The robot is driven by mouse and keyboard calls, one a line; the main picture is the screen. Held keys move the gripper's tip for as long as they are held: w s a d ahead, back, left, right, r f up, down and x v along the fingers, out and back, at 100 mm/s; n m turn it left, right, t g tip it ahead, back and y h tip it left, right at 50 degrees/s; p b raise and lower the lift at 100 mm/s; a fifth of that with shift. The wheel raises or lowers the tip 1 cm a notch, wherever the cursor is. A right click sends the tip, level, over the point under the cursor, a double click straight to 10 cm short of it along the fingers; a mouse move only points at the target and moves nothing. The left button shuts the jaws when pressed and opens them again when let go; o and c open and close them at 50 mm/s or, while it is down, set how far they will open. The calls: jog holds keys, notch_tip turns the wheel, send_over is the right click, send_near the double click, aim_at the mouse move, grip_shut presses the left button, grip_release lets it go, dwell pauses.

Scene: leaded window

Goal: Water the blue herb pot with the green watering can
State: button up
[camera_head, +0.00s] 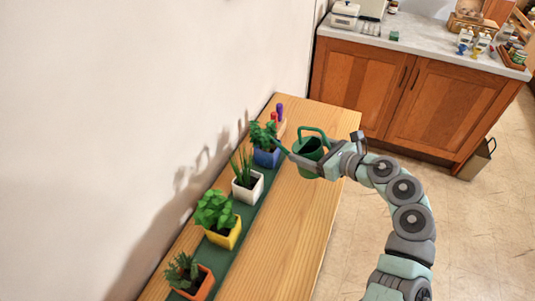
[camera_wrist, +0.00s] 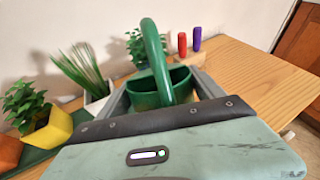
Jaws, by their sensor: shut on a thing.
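The green watering can (camera_head: 308,149) is in my gripper (camera_head: 323,164), in front of and to the right of the blue herb pot (camera_head: 267,158). Its spout points left toward the leafy herb in that pot, and the tip looks close to the leaves. In the wrist view the can (camera_wrist: 146,98) sits between my gripper's fingers (camera_wrist: 162,96), its arched handle rising above. Whether the can touches the table or is tilted I cannot tell. The herb's leaves (camera_wrist: 137,47) show behind the can there, while the blue pot itself is hidden.
A white pot (camera_head: 248,187), a yellow pot (camera_head: 224,233) and an orange pot (camera_head: 199,285) stand in line on a green runner along the wall. Red and purple objects (camera_head: 278,112) stand behind the blue pot. The wooden table's right side (camera_head: 292,231) is clear.

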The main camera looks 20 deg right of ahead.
aim_at(310, 146)
jog(key=shift+f+b, duration=0.45)
jog(key=shift+b, duration=0.4)
jog(key=f+t+b, duration=0.1)
jog(key=b, duration=0.3)
jog(key=shift+f+t+y, duration=0.35)
jog(key=shift+t+y, duration=0.05)
jog(key=shift+r, duration=0.2)
jog(key=shift+r+p, duration=1)
jog(key=shift+r, duration=1.95)
jog(key=shift+f, duration=0.15)
